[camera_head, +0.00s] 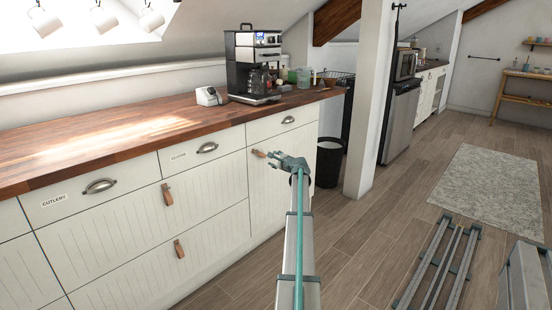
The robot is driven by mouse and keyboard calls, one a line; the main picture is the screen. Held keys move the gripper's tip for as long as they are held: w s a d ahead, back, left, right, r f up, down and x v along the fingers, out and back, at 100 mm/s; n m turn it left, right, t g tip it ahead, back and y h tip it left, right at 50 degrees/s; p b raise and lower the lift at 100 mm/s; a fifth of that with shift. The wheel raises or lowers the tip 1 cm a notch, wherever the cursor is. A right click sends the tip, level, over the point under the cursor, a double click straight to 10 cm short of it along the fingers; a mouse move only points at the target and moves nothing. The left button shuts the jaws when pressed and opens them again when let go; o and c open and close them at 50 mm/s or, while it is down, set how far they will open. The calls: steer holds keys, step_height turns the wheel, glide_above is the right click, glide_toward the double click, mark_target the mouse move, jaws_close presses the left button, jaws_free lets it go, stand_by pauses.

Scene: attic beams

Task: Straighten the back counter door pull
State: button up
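A tan leather door pull (259,153) sits near the top of the cream cabinet door (268,195) at the right end of the counter. It lies nearly sideways, tilted slightly down to the right. My gripper (273,160) is just right of it, with its fingers pointing left toward the pull's right end. I cannot tell whether the fingers touch the pull or how far apart they are. The pull's right end is close to the fingertips and may be partly hidden by them.
Other leather pulls (167,195) (179,249) hang closer to upright on the drawer fronts. Metal cup handles (100,186) line the top drawers. A coffee machine (253,65) stands on the wooden countertop (110,134). A black bin (328,162) and a white post (367,110) stand right of the cabinet.

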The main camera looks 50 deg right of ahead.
mark_target(261, 155)
steer(key=b+x, duration=0.2)
steer(key=x, duration=0.9)
steer(key=shift+a+f, duration=0.15)
steer(key=shift+a, duration=0.05)
jaws_close()
